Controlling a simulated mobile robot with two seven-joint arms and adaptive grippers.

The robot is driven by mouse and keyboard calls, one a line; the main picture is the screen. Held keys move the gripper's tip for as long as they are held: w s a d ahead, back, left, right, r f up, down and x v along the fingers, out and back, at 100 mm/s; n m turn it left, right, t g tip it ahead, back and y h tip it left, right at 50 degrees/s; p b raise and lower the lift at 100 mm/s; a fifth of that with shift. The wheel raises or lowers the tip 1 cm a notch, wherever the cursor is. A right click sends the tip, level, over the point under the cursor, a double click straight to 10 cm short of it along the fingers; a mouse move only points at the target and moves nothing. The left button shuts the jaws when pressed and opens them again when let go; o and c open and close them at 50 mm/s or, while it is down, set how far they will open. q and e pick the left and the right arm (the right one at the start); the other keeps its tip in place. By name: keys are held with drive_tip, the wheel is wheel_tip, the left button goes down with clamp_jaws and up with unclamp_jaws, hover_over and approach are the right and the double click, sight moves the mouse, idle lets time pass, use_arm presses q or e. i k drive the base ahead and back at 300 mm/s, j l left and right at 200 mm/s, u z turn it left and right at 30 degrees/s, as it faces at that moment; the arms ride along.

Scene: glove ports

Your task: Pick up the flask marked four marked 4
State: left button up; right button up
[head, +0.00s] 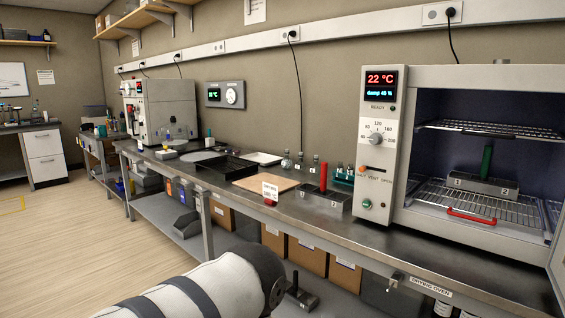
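Several small clear glass flasks (286,161) stand at the back of the steel bench, behind the wooden board. Another small flask (315,168) stands to their right, close to a red cylinder. Small white labels show on or near them, but they are too small to read, so I cannot tell which flask is marked 4. Part of my white arm with dark bands (190,288) crosses the bottom of the head view. Neither gripper's fingers can be seen.
A drying oven (378,150) stands open at the right; inside, a green cylinder (487,160) stands in a grey block. On the bench are a red cylinder (323,177) in a metal block, a wooden board (266,181), a small sign (270,191) and a black tray (226,168).

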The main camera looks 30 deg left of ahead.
sight(287, 164)
drive_tip(key=i+j, duration=0.1)
drive_tip(key=j, duration=0.4)
drive_tip(key=i+j+z, duration=0.15)
drive_tip(key=j, duration=0.8)
drive_tip(key=i+z, duration=0.05)
